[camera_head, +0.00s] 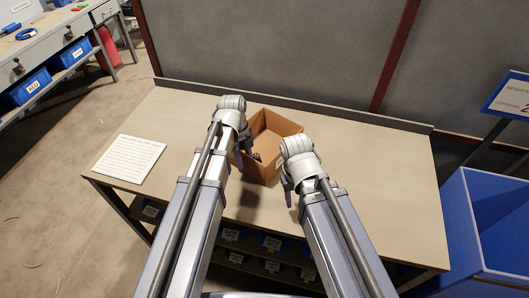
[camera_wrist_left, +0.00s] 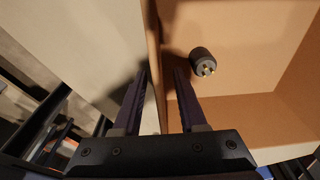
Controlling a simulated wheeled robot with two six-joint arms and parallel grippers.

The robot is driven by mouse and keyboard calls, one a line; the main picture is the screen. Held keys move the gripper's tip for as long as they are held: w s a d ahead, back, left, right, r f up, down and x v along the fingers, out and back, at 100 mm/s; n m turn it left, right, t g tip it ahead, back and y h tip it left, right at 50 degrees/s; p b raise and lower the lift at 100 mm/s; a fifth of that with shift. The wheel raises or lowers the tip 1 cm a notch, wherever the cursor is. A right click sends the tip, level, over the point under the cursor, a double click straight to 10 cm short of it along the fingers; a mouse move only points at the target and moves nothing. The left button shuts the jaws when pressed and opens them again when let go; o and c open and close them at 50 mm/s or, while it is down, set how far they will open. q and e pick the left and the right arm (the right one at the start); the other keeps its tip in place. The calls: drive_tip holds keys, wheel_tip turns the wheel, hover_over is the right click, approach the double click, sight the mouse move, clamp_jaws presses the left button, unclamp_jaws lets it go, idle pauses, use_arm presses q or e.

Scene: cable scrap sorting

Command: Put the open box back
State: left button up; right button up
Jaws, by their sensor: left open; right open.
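The open brown cardboard box (camera_head: 283,126) stands on the table between my two arms. Its inside shows in the left wrist view (camera_wrist_left: 255,45), with a dark plug (camera_wrist_left: 204,62) with brass pins on its floor. My left gripper (camera_head: 241,160) is at the box's left side. In the left wrist view my left gripper (camera_wrist_left: 160,90) is open, its fingers on either side of the box's wall edge, with gaps visible. My right gripper (camera_head: 289,193) is open at the box's right front and looks empty; its fingers are partly hidden by its wrist.
The beige table (camera_head: 370,160) has free room at right and a white printed sheet (camera_head: 130,158) at left. A low ledge (camera_head: 330,112) runs along its back. Blue labelled bins (camera_head: 270,242) sit beneath. A large blue bin (camera_head: 480,235) stands at right.

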use_arm(q)
drive_tip(key=shift+d+f+b, duration=0.1)
drive_tip(key=shift+f+b, duration=0.25)
drive_tip(key=shift+f, duration=0.5)
drive_tip(key=shift+r, duration=0.1)
drive_tip(key=shift+c, duration=0.3)
clamp_jaws()
idle(0.4)
